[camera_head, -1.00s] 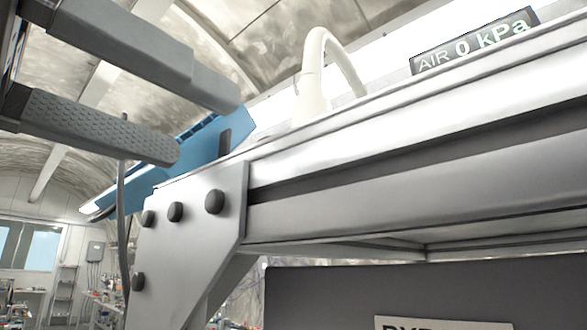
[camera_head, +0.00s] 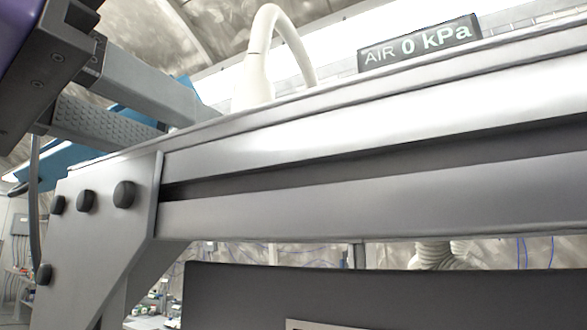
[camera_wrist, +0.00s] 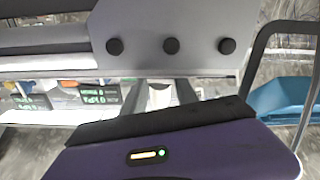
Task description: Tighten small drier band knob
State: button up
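I cannot pick out a knob on a drier band for certain. Several round black knobs or bolt heads (camera_head: 124,194) sit on a grey bracket plate (camera_head: 140,225) at the left end of a metal beam. The wrist view shows three of them (camera_wrist: 171,46) in a row on the plate. My gripper (camera_head: 185,122) is at the upper left in the head view, its two grey fingers apart, with nothing seen held. Its fingers reach the beam's upper edge in the picture; whether they touch it I cannot tell. In the wrist view they show only partly, beyond my purple gripper body.
The long metal beam (camera_head: 370,150) crosses the head view. A white curved hose (camera_head: 252,70) and a display reading "AIR 0 kPa" (camera_head: 420,44) stand above it. A blue part (camera_head: 62,160) lies behind my fingers. A dark panel (camera_head: 400,290) is below. The wrist view shows small green-lit displays (camera_wrist: 98,95).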

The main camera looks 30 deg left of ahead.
grip_shut()
jog(key=shift+m, duration=0.3)
jog(key=shift+m+b, duration=0.35)
jog(key=shift+m, duration=2.35)
jog(key=o, duration=0.9)
grip_release()
jog(key=shift+c, duration=0.2)
jog(key=shift+s, duration=0.15)
jog(key=s, duration=0.7)
jog(key=shift+s+a, duration=0.3)
